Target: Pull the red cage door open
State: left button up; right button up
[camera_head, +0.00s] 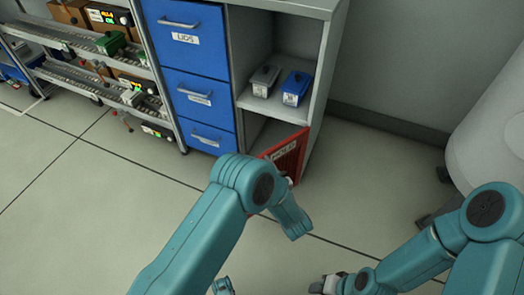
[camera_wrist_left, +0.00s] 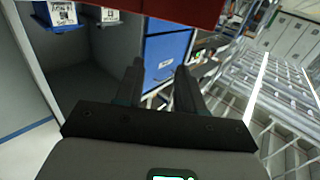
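The red cage door (camera_head: 286,152) has a white label and sits at the lower right compartment of the grey cabinet (camera_head: 317,95). It stands swung outward at an angle, its right edge by the cabinet's right post. My left arm covers its lower left part. In the left wrist view a red panel (camera_wrist_left: 190,8) crosses the top edge, beyond my left gripper (camera_wrist_left: 160,68). Those fingers are apart with nothing between them. The head view hides them behind my arm. My right gripper (camera_head: 326,285) is low at the bottom edge, away from the door; its fingers are unclear.
Blue drawers (camera_head: 190,85) fill the cabinet's left side. A grey bin (camera_head: 265,80) and a blue bin (camera_head: 296,88) stand on the shelf above the door. A rack (camera_head: 100,80) stands further left. A large pale rounded object (camera_head: 490,130) is at right. Floor between is clear.

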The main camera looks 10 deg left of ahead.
pick_arm(q)
notch_tip(320, 180, up, 5)
jog(key=shift+s+f+p, duration=0.1)
jog(key=shift+p, duration=0.4)
